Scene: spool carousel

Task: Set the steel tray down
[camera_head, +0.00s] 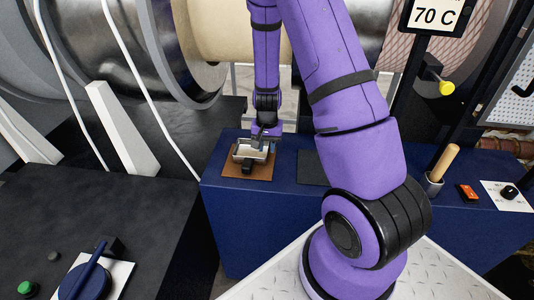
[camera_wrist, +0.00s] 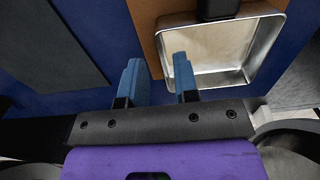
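The steel tray (camera_head: 243,155) is a small shiny open tray resting on a brown mat (camera_head: 234,172) on the blue bench. In the wrist view the tray (camera_wrist: 232,83) shows its pale inside and bright rim at the upper right. My gripper (camera_head: 265,136) is right at the tray. In the wrist view the two blue fingers of my gripper (camera_wrist: 157,62) stand apart, one outside the tray's left wall and one over its inside. Clear gaps show between the fingers and the wall. The tray's near edge is partly hidden behind a finger.
A dark block (camera_wrist: 218,8) overlaps the tray's far edge. A dark flat pad (camera_head: 313,168) lies to the right on the bench. Large spools (camera_head: 225,40) stand behind.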

